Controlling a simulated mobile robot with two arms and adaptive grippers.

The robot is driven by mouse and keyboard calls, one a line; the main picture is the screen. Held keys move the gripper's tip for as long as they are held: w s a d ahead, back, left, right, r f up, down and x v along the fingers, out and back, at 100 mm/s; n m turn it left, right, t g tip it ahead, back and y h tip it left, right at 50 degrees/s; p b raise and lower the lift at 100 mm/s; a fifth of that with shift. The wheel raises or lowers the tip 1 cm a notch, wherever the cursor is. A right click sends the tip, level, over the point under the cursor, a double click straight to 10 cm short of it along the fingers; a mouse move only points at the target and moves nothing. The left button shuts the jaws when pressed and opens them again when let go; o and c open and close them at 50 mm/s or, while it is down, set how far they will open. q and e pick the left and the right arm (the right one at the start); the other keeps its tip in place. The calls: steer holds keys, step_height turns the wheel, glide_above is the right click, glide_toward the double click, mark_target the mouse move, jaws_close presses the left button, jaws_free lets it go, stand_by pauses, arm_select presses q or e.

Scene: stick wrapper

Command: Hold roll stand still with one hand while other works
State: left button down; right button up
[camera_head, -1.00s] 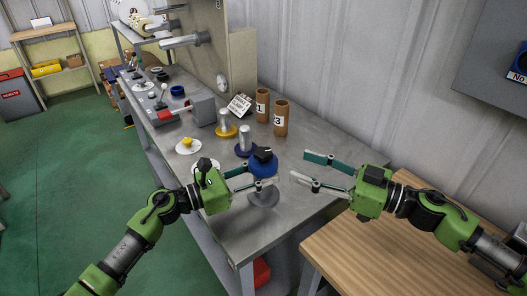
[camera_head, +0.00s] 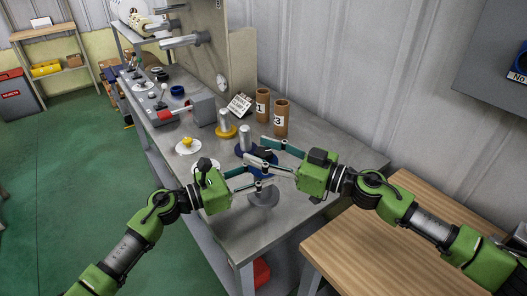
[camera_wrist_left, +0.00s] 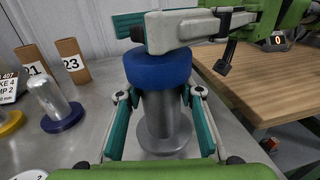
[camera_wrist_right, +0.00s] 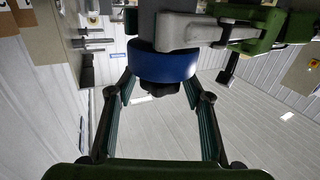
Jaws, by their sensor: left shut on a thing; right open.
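The roll stand (camera_head: 263,197) is a grey post on a round base near the front end of the metal bench. A blue roll (camera_wrist_left: 158,66) sits on top, with a black knob (camera_wrist_right: 160,90) above it. My left gripper (camera_head: 262,179) is shut on the grey post (camera_wrist_left: 162,118), just below the roll. My right gripper (camera_head: 259,151) is open, its fingers on either side of the black knob over the roll. In the head view its fingers hide much of the roll. I cannot tell whether they touch the knob.
Two brown numbered tubes (camera_head: 281,118), a yellow-based spindle (camera_head: 225,126), a blue-based spindle (camera_head: 244,138) and a white disc with a yellow piece (camera_head: 187,146) stand farther back on the bench. A wooden table (camera_head: 360,240) is at right. The bench's front corner is clear.

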steer(key=c, duration=1.2)
steer(key=shift+o, duration=0.2)
steer(key=shift+r, duration=0.1)
steer(key=shift+a+r+m+t+h, duration=0.1)
steer(key=shift+r+m+t+h, duration=0.05)
steer(key=shift+m+t+h, duration=2.25)
steer(key=shift+t+h, duration=0.1)
steer(key=shift+t, duration=0.3)
steer(key=o, duration=1.2)
steer(key=shift+c, duration=0.2)
steer(key=shift+f, duration=0.2)
